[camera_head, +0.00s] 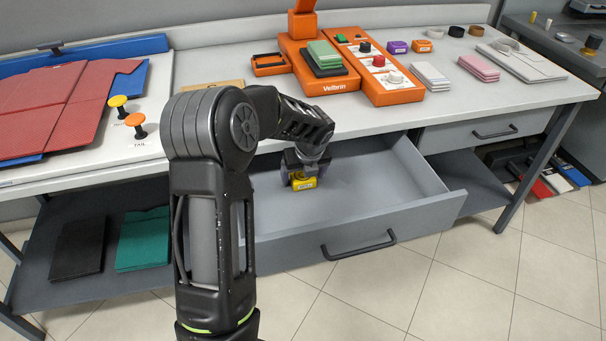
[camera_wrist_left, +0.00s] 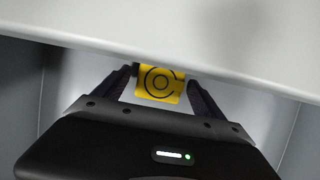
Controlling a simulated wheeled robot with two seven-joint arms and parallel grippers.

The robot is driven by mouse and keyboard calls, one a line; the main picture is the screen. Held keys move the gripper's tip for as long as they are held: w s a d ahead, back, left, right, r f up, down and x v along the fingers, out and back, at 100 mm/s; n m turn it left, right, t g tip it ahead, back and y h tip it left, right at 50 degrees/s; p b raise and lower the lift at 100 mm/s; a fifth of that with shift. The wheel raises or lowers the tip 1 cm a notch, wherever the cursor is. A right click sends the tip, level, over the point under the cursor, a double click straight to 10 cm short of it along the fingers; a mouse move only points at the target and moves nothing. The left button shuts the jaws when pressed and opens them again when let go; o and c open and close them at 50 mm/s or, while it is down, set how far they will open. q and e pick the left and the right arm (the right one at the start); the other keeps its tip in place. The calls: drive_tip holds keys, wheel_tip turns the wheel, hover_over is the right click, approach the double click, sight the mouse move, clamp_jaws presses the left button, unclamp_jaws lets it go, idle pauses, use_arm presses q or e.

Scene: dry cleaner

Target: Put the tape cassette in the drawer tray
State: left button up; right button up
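The yellow tape cassette (camera_head: 303,184) is inside the open grey drawer tray (camera_head: 405,205), toward its back left. My left gripper (camera_head: 303,176) reaches down into the drawer, with its fingers on either side of the cassette. Whether the cassette touches the drawer floor is hard to tell. My right gripper is in neither view.
The counter edge overhangs the back of the drawer, just above my left gripper. On the counter stand an orange machine (camera_head: 318,72) and an orange button panel (camera_head: 372,75). A closed drawer (camera_head: 480,131) is at the right. Much of the open drawer's floor is clear.

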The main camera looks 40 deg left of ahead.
use_arm(q)
drive_tip(key=shift+r, duration=0.1)
drive_tip(key=shift+d+r, duration=0.15)
drive_tip(key=shift+r, duration=0.35)
drive_tip(key=p+v, duration=0.1)
drive_tip(key=v, duration=1)
drive_tip(key=shift+s, duration=0.1)
drive_tip(key=shift+c, duration=0.2)
idle(0.8)
